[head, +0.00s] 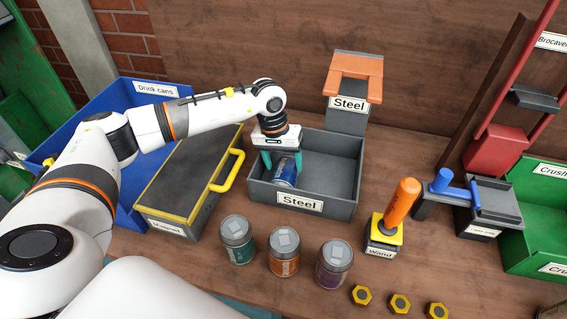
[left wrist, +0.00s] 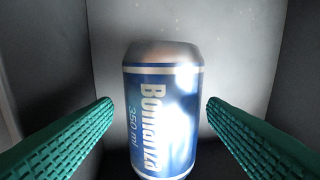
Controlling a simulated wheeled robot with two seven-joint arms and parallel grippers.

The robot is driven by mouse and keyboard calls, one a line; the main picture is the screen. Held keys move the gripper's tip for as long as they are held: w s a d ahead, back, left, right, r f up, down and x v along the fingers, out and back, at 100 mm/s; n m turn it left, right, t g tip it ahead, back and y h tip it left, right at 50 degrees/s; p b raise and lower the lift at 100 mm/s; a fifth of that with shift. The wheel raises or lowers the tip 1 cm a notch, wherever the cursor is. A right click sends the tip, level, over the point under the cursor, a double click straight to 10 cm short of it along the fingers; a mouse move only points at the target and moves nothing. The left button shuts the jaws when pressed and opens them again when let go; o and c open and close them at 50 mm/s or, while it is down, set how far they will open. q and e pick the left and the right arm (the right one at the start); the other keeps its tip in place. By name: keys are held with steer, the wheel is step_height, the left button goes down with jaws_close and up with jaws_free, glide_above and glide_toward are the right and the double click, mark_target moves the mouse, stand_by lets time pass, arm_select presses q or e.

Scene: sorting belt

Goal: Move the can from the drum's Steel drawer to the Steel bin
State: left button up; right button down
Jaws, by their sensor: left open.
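A blue can with a silver rim (head: 286,176) is in the left part of a grey open box labelled Steel (head: 299,203). My left gripper (head: 281,163) reaches down into this box above the can, its teal fingers open. In the left wrist view the can (left wrist: 165,110) stands between the two fingers (left wrist: 160,120), with a gap on each side. A second Steel label is on a grey stand with an orange top (head: 354,75) behind the box. I cannot tell which of the two is the drawer. My right gripper is not in view.
A dark case with a yellow handle (head: 190,185) and a blue Drink cans bin (head: 100,105) are left of the box. Several tins (head: 284,252) stand in front. An orange-handled wand (head: 400,205) and a green bin (head: 535,225) are to the right.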

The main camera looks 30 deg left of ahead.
arm_select(q)
step_height(320, 180, up, 11)
steer(key=a+b, duration=0.1)
steer(key=a, duration=0.1)
steer(key=shift+s+f, duration=0.2)
steer(key=shift+s, duration=0.05)
